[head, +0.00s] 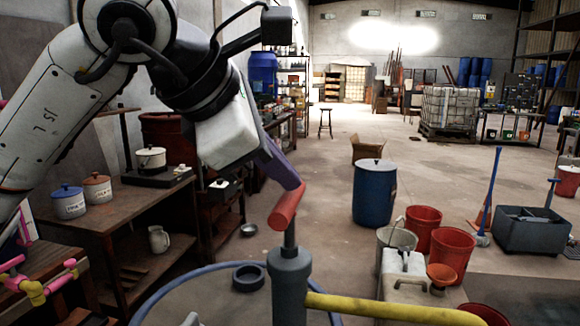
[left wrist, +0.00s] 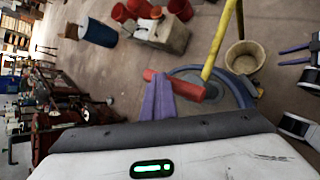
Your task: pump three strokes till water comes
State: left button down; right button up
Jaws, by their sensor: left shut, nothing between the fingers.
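The pump stands at the bottom centre of the head view, with a grey body (head: 289,285), a red crossbar handle (head: 285,206) on its rod and a yellow bar (head: 395,310) running right. My left gripper (head: 288,178) is shut and empty, its purple fingers reaching down to the red handle. In the left wrist view the fingers (left wrist: 158,98) lie against or just over the handle (left wrist: 190,88); contact is unclear. The pump is by a blue-rimmed round vat (head: 160,290). No water shows. My right gripper (left wrist: 293,55) shows at the wrist view's right edge, bluish fingers apart.
A pale block (head: 405,270), a pale bucket (head: 397,238), red buckets (head: 452,254) and a blue drum (head: 375,195) stand to the right. A wooden bench (head: 130,205) with pots is at left. Open floor lies beyond.

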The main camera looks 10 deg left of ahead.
aim_at(283, 198)
pick_arm(q)
jog(key=shift+f+b, duration=1.7)
jog(key=shift+f, duration=0.5)
dwell(1.0)
jog(key=shift+r+p, duration=0.75)
jog(key=shift+r, duration=0.25)
jog(key=shift+r+p, duration=0.6)
jog(key=shift+r, duration=0.15)
jog(key=shift+r+p, duration=0.95)
jog(key=shift+r, duration=0.35)
jog(key=shift+r+p, duration=0.6)
jog(key=shift+r, duration=0.5)
